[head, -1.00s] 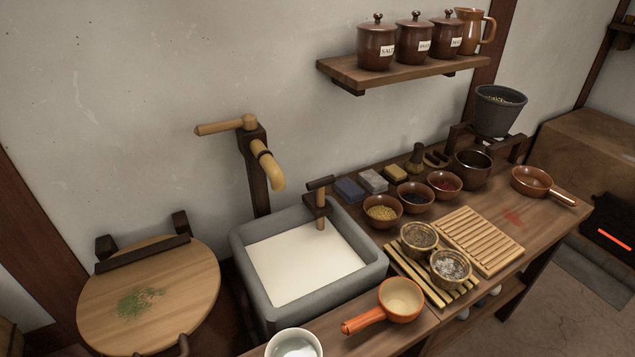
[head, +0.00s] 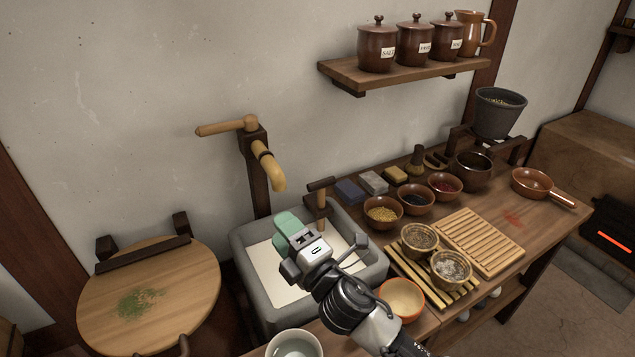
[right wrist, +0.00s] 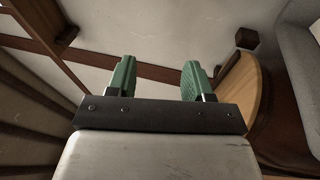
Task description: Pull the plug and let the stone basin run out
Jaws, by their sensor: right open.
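The grey stone basin (head: 246,276) holds a flat, cream-coloured surface (head: 267,262); I cannot tell how deep it is. A wooden T-handle (head: 320,184) stands upright on a stem at the basin's back right corner. My left gripper is out of view.
A wooden spout (head: 270,168) with a lever stands behind the basin. A round wooden lid (head: 190,290) is at left. A jar shelf (head: 400,72) hangs above.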

